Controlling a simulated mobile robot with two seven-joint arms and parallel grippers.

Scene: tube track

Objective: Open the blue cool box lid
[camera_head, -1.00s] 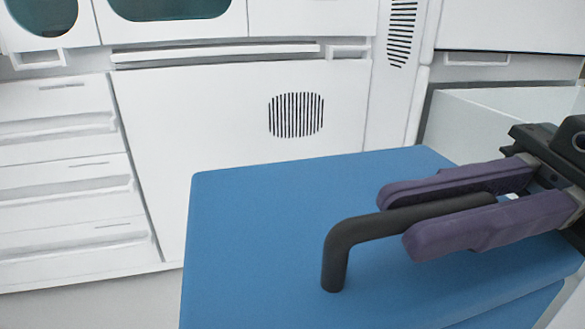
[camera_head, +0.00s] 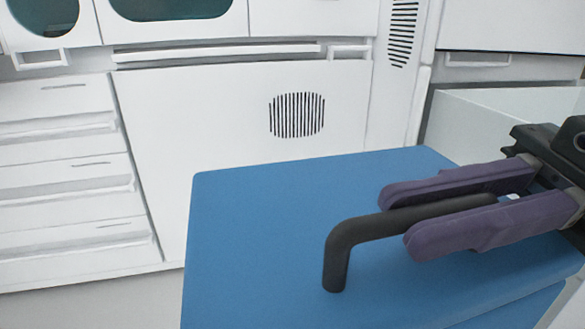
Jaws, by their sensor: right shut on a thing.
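The blue cool box lid (camera_head: 262,220) fills the lower middle and right of the head view, with its flat top facing up. A black bent handle (camera_head: 340,256) rises from the lid and runs to the right. My right gripper (camera_head: 398,220) comes in from the right, its two purple fingers on either side of the handle's bar. It is shut on the handle. The far part of the handle is hidden by the fingers. A side of the box shows a little at the lower right edge. My left gripper is not in view.
White drawers (camera_head: 70,190) stand at the left and a white panel with a dark vent grille (camera_head: 297,115) stands behind the box. A white wall or bin side (camera_head: 500,112) is at the right, near my right arm. Pale floor shows at the lower left.

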